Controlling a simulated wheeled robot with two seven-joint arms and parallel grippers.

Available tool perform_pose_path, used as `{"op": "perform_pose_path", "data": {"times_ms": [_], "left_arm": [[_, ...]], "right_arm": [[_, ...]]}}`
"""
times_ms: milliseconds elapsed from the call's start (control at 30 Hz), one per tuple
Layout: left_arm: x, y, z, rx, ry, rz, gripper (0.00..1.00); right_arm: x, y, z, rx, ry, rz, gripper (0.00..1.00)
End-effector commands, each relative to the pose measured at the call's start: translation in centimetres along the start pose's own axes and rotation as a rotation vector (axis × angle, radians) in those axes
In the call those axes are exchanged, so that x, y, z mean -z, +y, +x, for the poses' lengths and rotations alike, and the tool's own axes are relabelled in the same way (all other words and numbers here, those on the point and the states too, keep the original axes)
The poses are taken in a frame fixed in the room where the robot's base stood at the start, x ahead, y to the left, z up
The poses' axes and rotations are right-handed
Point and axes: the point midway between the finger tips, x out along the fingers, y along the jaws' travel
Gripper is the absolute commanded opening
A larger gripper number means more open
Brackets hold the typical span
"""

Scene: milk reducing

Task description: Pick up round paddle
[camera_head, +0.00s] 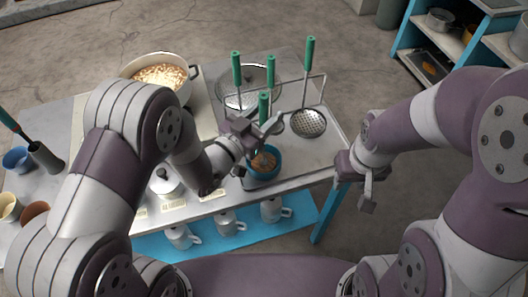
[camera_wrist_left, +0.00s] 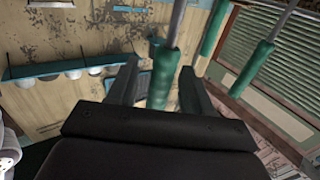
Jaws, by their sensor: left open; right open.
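Three green-handled tools stand upright at the stove's right side. The middle, nearest one has a green handle (camera_head: 263,104). Its lower end is partly hidden by my left gripper, so I cannot tell for sure that it is the round paddle. My left gripper (camera_head: 258,128) is open at this handle. In the left wrist view a green handle (camera_wrist_left: 163,76) stands between the open fingers (camera_wrist_left: 158,88), with no clear grip on it. A second green handle (camera_wrist_left: 257,68) is to the right there. My right gripper (camera_head: 367,190) is open and empty, right of the table.
A round perforated skimmer (camera_head: 308,123) hangs on the right with a rack frame. A pot of pale food (camera_head: 160,76) stands at the back left. White mugs (camera_head: 229,223) stand on the blue lower shelf.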

Motion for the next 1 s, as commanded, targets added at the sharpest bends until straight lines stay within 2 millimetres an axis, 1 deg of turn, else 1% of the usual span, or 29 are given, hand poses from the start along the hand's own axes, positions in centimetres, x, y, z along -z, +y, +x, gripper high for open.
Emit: {"op": "perform_pose_path", "data": {"times_ms": [167, 200, 267, 300, 333, 567, 667, 767, 867, 900, 933, 1000], "left_arm": [[0.0, 0.0, 0.0, 0.001, 0.000, 0.000, 0.50], [0.0, 0.0, 0.0, 0.001, 0.000, 0.000, 0.37], [0.0, 0.0, 0.0, 0.001, 0.000, 0.000, 0.17], [0.0, 0.0, 0.0, 0.001, 0.000, 0.000, 0.04], [0.0, 0.0, 0.0, 0.001, 0.000, 0.000, 0.00], [0.0, -0.1, 0.0, 0.001, 0.002, 0.001, 0.00], [0.4, -0.1, 0.0, 0.001, 0.002, 0.001, 0.00], [1.5, -0.1, 0.1, 0.001, 0.006, 0.002, 0.00], [3.3, -0.1, 0.0, 0.001, 0.007, 0.003, 0.00], [4.3, -0.1, 0.0, 0.001, 0.008, 0.003, 0.00], [4.6, 0.5, -0.1, -0.002, 0.006, 0.002, 0.00], [5.4, 2.1, -0.5, -0.006, 0.005, 0.001, 0.00]], "right_arm": [[0.0, 0.0, 0.1, 0.000, 0.000, 0.000, 0.43], [0.0, 0.0, 0.1, 0.000, 0.000, 0.000, 0.43], [0.0, 0.0, 0.1, 0.000, 0.000, 0.000, 0.43], [0.0, 0.0, 0.1, 0.000, 0.000, 0.000, 0.43], [0.0, 0.0, 0.1, 0.000, 0.000, 0.000, 0.43], [0.0, 0.0, 0.0, 0.000, 0.000, 0.000, 0.43], [0.0, 0.0, 0.0, 0.000, 0.000, 0.000, 0.43], [0.0, 0.0, 0.0, 0.000, 0.000, 0.000, 0.43], [0.0, 0.0, 0.0, 0.000, 0.000, 0.000, 0.43], [0.0, 0.0, 0.0, 0.000, 0.000, 0.000, 0.43], [0.0, 0.0, 0.1, 0.000, 0.000, 0.000, 0.43], [0.0, 0.0, 0.2, 0.000, 0.000, 0.000, 0.43]]}}
